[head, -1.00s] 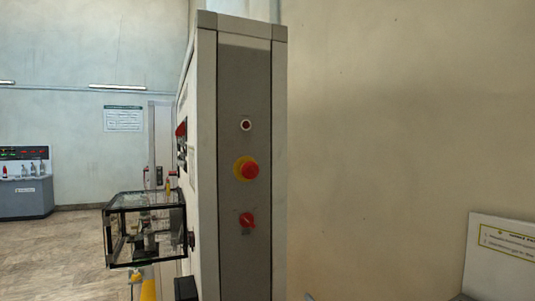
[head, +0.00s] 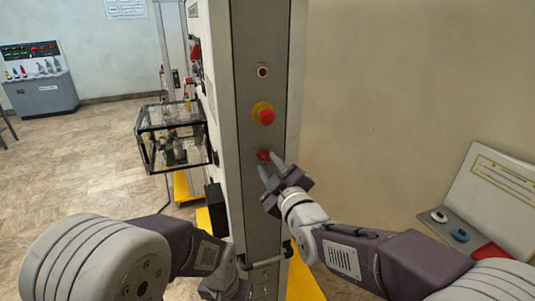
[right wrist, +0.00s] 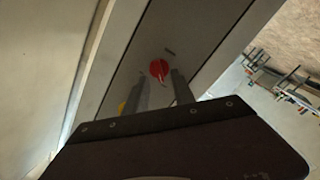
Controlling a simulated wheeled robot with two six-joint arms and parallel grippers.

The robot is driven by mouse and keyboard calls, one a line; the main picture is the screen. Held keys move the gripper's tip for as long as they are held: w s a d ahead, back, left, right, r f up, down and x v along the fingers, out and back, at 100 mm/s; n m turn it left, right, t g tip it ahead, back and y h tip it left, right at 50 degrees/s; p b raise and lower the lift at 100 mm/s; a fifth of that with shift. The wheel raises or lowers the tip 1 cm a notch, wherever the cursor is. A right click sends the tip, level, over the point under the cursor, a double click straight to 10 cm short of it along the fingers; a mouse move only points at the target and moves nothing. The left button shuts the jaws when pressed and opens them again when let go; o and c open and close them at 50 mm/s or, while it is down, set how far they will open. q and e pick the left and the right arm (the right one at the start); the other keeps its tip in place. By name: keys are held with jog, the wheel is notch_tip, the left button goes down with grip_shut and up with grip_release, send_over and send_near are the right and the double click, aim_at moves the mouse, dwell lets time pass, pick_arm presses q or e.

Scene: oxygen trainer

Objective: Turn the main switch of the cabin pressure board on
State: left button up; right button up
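The main switch is a small red rotary knob (head: 264,155) on the narrow grey side panel of the cabin pressure board (head: 259,40). It also shows in the right wrist view (right wrist: 158,68), with a pale pointer line on it. My right gripper (head: 271,168) is at the knob, its two fingers apart. In the right wrist view the fingertips (right wrist: 161,84) lie to either side, just below the knob in the picture; I cannot tell whether they touch it. My left arm comes in at lower left, but its gripper fingers do not show.
A yellow-ringed red push button (head: 265,115) and a small round indicator (head: 262,72) sit above the knob. A clear black-framed box (head: 175,135) juts out at left. A dark handle (head: 266,256) is below. A sloped placard (head: 505,195) stands at right.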

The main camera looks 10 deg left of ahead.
jog(key=shift+p+x, duration=0.3)
jog(key=shift+x, duration=0.8)
pick_arm(q)
jog(key=shift+r, duration=0.6)
jog(key=shift+s+d, duration=0.1)
pick_arm(e)
jog(key=shift+s+d, duration=0.1)
grip_shut()
pick_arm(q)
jog(key=shift+f, duration=0.1)
